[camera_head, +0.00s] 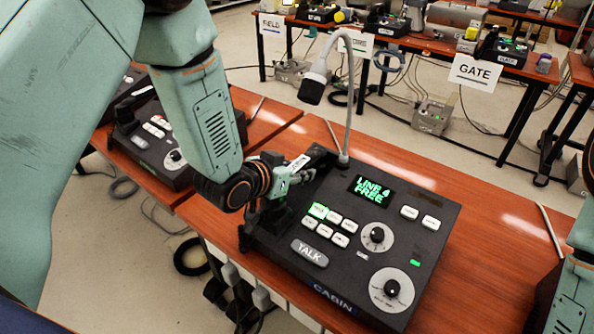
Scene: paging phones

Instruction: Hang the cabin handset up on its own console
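The cabin console (345,278) is a black desk unit marked CABIN, with a green-lit screen (370,190) reading LINE 4 FREE, white keys, two knobs and a TALK bar. A dark handset (318,157) with a small white label lies along the console's left side, at its cradle. It is partly hidden by my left gripper, and I cannot tell whether it is fully seated. My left gripper (290,180) is at the handset's middle; its fingers blend with the dark parts, so their closure is unclear. My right arm shows at the lower right edge, its gripper out of view.
A gooseneck microphone (312,88) rises behind the console. Another black console (160,140) stands to the left. The wooden desk (480,240) is clear right of the cabin console. Farther back are tables with consoles and a GATE sign (475,72). Cables hang below the desk front.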

